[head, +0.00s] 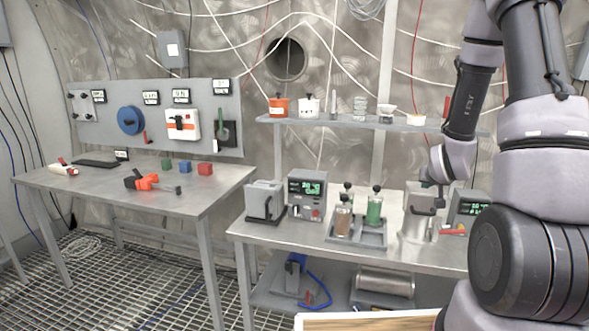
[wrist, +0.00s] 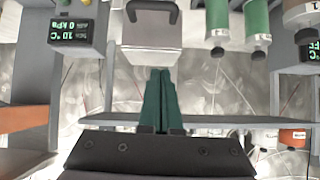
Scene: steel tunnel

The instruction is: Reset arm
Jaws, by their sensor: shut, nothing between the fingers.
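My gripper (wrist: 158,75) shows in the wrist view with its two dark green fingers pressed together and nothing between them. In that view, which looks upside down, the fingertips point at a grey box with a dark handle (wrist: 152,45); I cannot tell whether they touch it. In the head view my arm comes down on the right, and its wrist is above the right bench (head: 285,233), close to the same grey box (head: 418,214). The fingers are hard to make out there.
A display unit (head: 306,194), a tray (head: 372,238) with a brown and a green canister, and another display (head: 468,206) crowd the right bench. A shelf (head: 350,122) with pots runs behind. The left table (head: 105,192) holds small blocks and an orange tool (head: 147,182).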

